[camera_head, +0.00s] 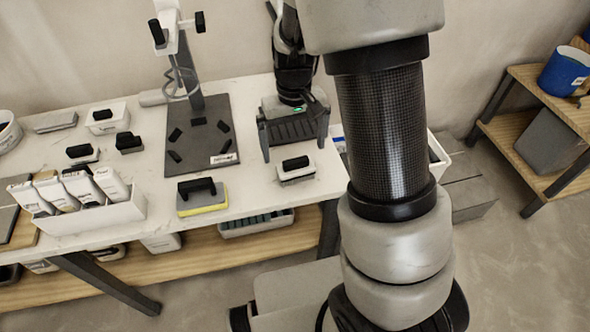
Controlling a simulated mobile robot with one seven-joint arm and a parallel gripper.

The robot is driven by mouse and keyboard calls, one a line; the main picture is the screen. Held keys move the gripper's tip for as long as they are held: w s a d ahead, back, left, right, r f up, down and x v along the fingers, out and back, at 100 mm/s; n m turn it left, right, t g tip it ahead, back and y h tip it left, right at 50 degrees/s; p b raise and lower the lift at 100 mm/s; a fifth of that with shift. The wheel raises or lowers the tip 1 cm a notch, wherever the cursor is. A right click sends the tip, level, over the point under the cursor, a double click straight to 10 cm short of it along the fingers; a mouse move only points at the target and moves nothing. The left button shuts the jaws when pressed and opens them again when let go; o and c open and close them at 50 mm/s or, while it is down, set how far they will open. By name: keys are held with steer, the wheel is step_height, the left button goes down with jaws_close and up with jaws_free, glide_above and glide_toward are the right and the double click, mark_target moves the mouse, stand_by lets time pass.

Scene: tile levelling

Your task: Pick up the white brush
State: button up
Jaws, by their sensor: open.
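My gripper (294,148) is open over the right part of the white table, its two fingers pointing down and spread apart. A small white brush-like block with a black grip (297,174) sits on the table just in front of the gripper, apart from the fingers as far as I can tell. I cannot tell for certain which of these is the white brush. The space between my fingers is partly hidden by the dark gripper body.
A yellow-and-grey sponge float (203,206) lies near the front edge of the table (245,194). A dark mat (200,140) with a stand is left of the gripper. Shelves (545,105) are at right.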

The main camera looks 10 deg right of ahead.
mark_target(296, 161)
step_height(296, 161, down, 4)
steer(key=shift+r, duration=0.2)
steer(key=shift+w+d+f+b, duration=0.2)
steer(key=shift+f+b, duration=0.15)
steer(key=shift+f, duration=1)
steer(key=shift+w+d+f+b, duration=0.15)
steer(key=shift+f+b, duration=0.2)
steer(key=shift+f, duration=1)
steer(key=shift+s, duration=0.1)
steer(key=shift+c, duration=0.3)
steer(key=shift+r, duration=0.1)
steer(key=c, duration=1.2)
